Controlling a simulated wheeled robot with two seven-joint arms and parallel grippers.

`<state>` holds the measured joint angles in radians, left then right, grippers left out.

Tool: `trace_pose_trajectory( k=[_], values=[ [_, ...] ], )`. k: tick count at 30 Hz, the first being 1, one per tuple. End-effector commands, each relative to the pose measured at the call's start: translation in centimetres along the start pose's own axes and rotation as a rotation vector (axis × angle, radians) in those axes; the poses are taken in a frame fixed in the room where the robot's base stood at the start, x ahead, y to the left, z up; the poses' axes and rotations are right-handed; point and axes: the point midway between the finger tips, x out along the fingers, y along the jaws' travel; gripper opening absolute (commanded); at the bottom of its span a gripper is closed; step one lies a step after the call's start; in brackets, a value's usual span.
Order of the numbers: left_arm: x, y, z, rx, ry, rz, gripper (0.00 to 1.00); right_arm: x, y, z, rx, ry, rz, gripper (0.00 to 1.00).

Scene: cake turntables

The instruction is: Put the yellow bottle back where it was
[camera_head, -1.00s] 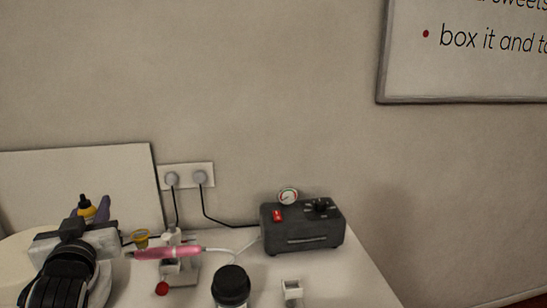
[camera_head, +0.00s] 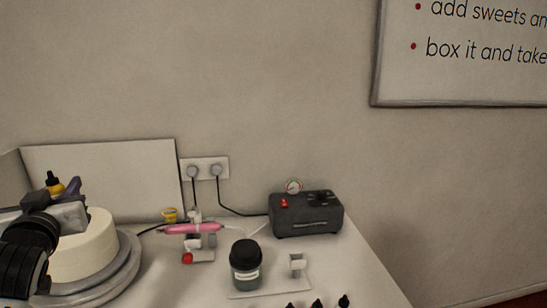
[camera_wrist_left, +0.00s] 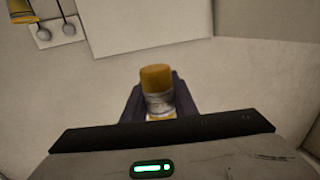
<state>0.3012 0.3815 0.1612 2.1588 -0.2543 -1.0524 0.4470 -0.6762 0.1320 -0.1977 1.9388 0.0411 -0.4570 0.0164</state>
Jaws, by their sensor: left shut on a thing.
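My right gripper is not in view.
A white cake (camera_head: 85,252) stands on a grey turntable (camera_head: 125,275). A pink airbrush (camera_head: 192,228) rests on a holder. A black-lidded jar (camera_head: 246,268), a dark compressor (camera_head: 306,214) and several black-tipped bottles (camera_head: 317,303) are to the right. A white board (camera_head: 105,175) leans on the wall.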

Motion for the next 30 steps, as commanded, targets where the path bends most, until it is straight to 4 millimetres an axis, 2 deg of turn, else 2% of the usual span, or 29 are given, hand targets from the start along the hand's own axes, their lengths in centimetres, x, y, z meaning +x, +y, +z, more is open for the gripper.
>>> trace_pose_trajectory(
  k=[7,17,22,26,30],
  values=[
    [0.3,-1.9,-3.4,0.002,0.005,-0.029,0.15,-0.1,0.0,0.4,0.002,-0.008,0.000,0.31],
    [-1.6,1.5,1.3,0.002,-0.006,0.099,0.15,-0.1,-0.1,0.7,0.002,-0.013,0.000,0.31],
    [-3.4,3.7,4.4,0.004,-0.009,0.193,0.15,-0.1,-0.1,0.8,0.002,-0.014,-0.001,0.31],
    [-5.8,5.9,7.7,0.005,-0.013,0.297,0.15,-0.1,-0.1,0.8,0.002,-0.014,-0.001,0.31],
    [-9.9,8.6,12.1,0.004,-0.016,0.449,0.15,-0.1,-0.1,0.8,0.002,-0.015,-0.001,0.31]
  ],
)
